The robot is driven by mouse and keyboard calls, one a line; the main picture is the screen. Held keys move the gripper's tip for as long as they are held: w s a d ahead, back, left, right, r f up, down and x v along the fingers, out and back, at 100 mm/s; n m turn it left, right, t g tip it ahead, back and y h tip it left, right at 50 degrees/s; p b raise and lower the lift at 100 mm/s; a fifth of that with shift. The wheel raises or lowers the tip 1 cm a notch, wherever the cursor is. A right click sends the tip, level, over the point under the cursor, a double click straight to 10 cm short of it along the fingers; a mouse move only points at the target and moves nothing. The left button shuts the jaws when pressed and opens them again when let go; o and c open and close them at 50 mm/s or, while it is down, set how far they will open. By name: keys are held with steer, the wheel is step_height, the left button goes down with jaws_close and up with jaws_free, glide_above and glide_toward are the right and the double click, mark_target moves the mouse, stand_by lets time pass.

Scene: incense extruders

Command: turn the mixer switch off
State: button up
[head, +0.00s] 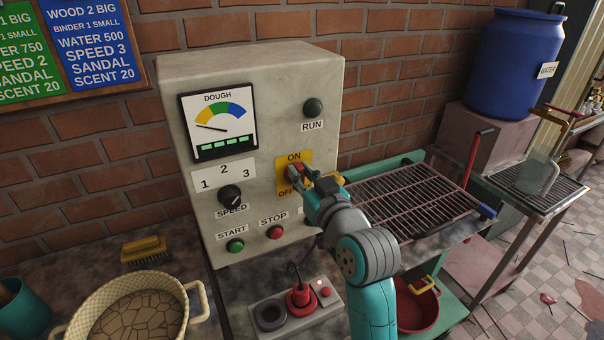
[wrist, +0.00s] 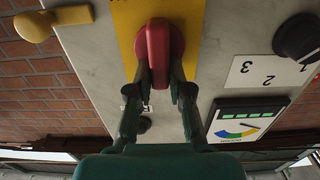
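The mixer switch is a red handle (wrist: 153,45) on a yellow plate (head: 306,160) marked ON above and OFF below, on the front of the grey control box (head: 255,78). My gripper (wrist: 159,72) is at the switch, one dark finger on each side of the red handle. The fingertips appear to touch its sides. In the head view my gripper (head: 301,175) covers much of the handle and part of the OFF label, so its exact setting is hard to read. The RUN lamp (head: 313,107) looks dark green.
The speed knob (head: 230,196), green START button (head: 235,246) and red STOP button (head: 275,232) lie left of and below the switch. A wire rack (head: 412,203) stands to the right. A pendant with a red knob (head: 299,297) sits below, near my arm.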

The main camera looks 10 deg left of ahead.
jaws_close()
steer(key=shift+n, duration=0.4)
steer(key=shift+s+a+f+n, duration=0.2)
steer(key=shift+a+f+n, duration=0.15)
steer(key=shift+n, duration=2.5)
steer(key=shift+s+a+f+n, duration=0.2)
steer(key=shift+f+n, duration=0.1)
steer(key=shift+n, duration=2.6)
steer(key=shift+s+a+f+n, duration=0.15)
steer(key=shift+a+f+n, duration=0.2)
steer(key=shift+n, duration=2.5)
